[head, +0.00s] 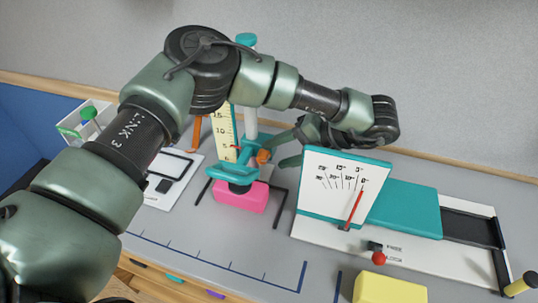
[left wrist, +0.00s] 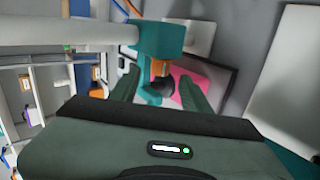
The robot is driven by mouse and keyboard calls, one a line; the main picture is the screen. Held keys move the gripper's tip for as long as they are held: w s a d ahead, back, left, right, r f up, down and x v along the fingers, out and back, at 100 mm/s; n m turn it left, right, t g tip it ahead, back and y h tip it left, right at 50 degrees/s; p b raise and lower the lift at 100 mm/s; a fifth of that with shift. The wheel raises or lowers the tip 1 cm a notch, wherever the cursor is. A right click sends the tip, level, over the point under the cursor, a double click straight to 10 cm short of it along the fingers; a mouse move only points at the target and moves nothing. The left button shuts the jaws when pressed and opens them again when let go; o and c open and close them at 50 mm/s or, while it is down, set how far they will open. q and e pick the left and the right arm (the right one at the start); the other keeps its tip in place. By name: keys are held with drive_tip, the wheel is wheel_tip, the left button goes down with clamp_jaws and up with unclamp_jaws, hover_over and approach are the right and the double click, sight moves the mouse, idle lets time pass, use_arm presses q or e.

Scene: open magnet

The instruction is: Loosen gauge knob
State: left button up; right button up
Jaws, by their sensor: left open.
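The gauge is a teal bracket (head: 232,172) on a white post (head: 251,122), beside a yellow scale strip (head: 226,132). Its small orange knob (head: 263,156) sticks out of the bracket's right side. My left gripper (head: 286,149) is open just right of the knob. Its two fingers show on either side of the knob in the left wrist view; I cannot tell whether they touch it. My right gripper is not in view.
A pink block (head: 240,198) sits below the bracket. A white dial panel (head: 343,183) with a red needle stands close to the right, beside a teal plate (head: 405,208). A yellow block (head: 388,290) is at the front. A white bin (head: 85,122) stands far left.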

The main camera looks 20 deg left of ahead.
sight(265, 156)
use_arm(q)
drive_tip(key=shift+p+x, duration=0.3)
drive_tip(key=shift+x, duration=1.65)
clamp_jaws()
drive_tip(key=h+b, duration=0.2)
drive_tip(key=h, duration=0.1)
drive_tip(key=shift+a+b, duration=0.35)
drive_tip(key=shift+b, duration=0.05)
drive_tip(key=shift+r+h+b, duration=0.15)
drive_tip(key=shift+h+b, duration=0.3)
drive_tip(key=shift+h, duration=0.15)
drive_tip(key=shift+r, duration=0.15)
unclamp_jaws()
drive_tip(key=shift+d, duration=0.1)
